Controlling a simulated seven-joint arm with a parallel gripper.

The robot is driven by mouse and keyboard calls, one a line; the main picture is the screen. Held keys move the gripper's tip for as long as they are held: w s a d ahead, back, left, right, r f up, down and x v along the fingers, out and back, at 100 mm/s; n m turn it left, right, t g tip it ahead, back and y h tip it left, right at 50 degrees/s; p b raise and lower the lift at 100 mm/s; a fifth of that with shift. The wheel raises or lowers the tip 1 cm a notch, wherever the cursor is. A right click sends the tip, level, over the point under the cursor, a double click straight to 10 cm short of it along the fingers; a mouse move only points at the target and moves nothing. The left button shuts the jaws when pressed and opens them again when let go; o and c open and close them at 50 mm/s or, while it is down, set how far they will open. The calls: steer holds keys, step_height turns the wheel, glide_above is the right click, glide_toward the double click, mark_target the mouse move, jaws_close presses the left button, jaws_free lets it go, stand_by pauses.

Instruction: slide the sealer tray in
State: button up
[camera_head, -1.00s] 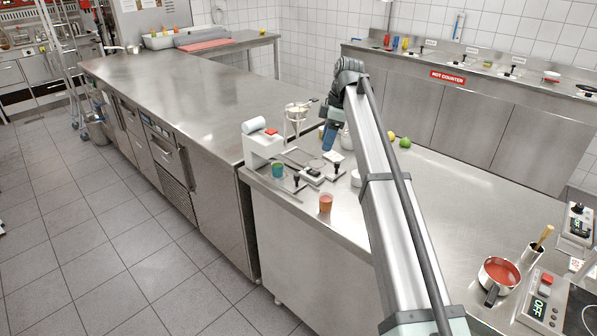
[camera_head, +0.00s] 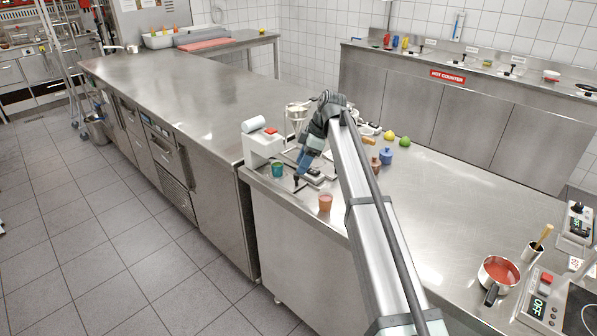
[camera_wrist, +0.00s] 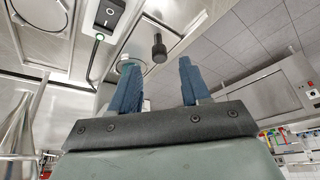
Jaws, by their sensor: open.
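The sealer (camera_head: 262,149) is a white machine with a red button, at the left end of the steel counter. Its tray lies low beside it, largely hidden behind my gripper in the head view. A black knob, apparently the tray's handle (camera_head: 297,182), stands at the counter's front side. My gripper (camera_head: 301,170) is just above and behind this knob, pointing down. In the wrist view my gripper (camera_wrist: 158,64) is open with two blue fingers apart. The black knob (camera_wrist: 158,48) shows beyond the fingertips, between their lines; I see no contact.
A box with a black switch (camera_wrist: 109,18) is close by in the wrist view.

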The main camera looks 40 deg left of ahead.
steer(key=shift+x, duration=1.95)
steer(key=shift+c, duration=0.4)
jaws_close()
